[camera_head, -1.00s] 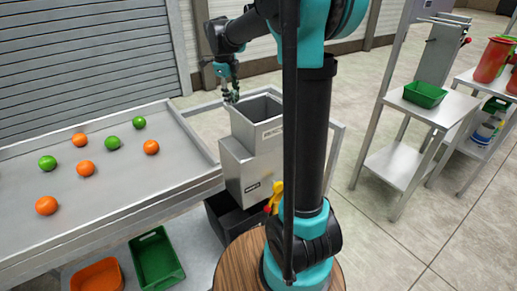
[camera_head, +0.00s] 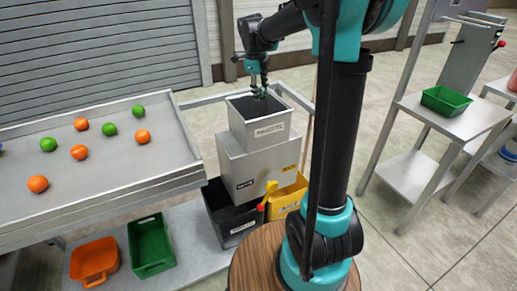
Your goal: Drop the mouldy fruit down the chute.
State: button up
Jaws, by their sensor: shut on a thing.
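The grey metal chute (camera_head: 262,132) stands in the middle, with an open square top and a label on its front. My gripper (camera_head: 259,93) points down over the chute's opening. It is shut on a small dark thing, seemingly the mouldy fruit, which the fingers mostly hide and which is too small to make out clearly. I cannot tell whether the fingertips are above the rim or just inside it. Several fruits, such as an orange one (camera_head: 143,136) and a green one (camera_head: 109,129), lie on the metal sorting table (camera_head: 110,182) at left; none looks clearly mouldy.
A black bin (camera_head: 232,219) and a yellow bin (camera_head: 288,196) stand below. Orange (camera_head: 94,260) and green (camera_head: 151,246) crates are at lower left. A green tray (camera_head: 446,101) stands on a right shelf.

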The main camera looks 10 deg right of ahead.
aim_at(262, 99)
jog(key=shift+s+x, duration=0.2)
jog(key=shift+x, duration=0.85)
jog(key=shift+s+x, duration=0.2)
jog(key=shift+x, duration=0.85)
jog(key=o, duration=1.2)
jog(key=shift+o, duration=0.2)
jog(key=v, duration=1.2)
jog(key=shift+f, duration=0.1)
